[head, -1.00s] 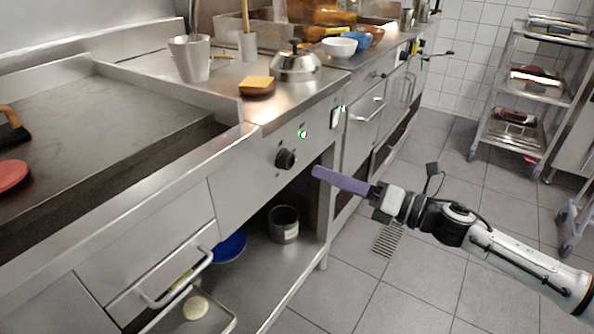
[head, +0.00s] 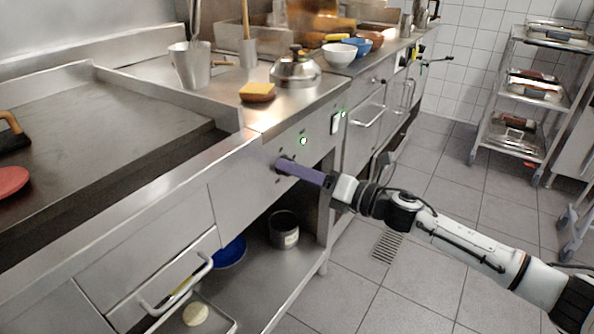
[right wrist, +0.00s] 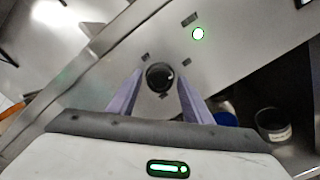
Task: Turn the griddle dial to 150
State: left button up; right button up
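The griddle dial (right wrist: 160,77) is a round black knob on the steel front panel. In the right wrist view it sits between the tips of the two purple fingers of my right gripper (right wrist: 158,90). The fingers are apart, with a gap visible on both sides of the dial. In the head view my right gripper (head: 281,165) reaches the panel from the right and its fingers mostly hide the dial. The griddle plate (head: 110,130) is the dark flat surface at left. The dial's pointer and the printed marks are too small to read. My left gripper is not in view.
A green light (head: 303,141) glows above the dial. A drawer handle (head: 180,290) juts out at lower left. The tiled floor at right is clear up to a rack (head: 530,90).

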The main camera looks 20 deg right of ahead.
jog(key=c, duration=0.8)
pick_arm(q)
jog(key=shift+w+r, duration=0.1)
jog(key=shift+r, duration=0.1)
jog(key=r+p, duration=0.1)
jog(key=p, duration=0.1)
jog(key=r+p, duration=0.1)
jog(key=p, duration=0.2)
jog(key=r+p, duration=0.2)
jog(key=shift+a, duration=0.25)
pick_arm(e)
jog(key=m, duration=0.9)
jog(key=shift+r+m, duration=0.1)
jog(key=shift+m, duration=0.2)
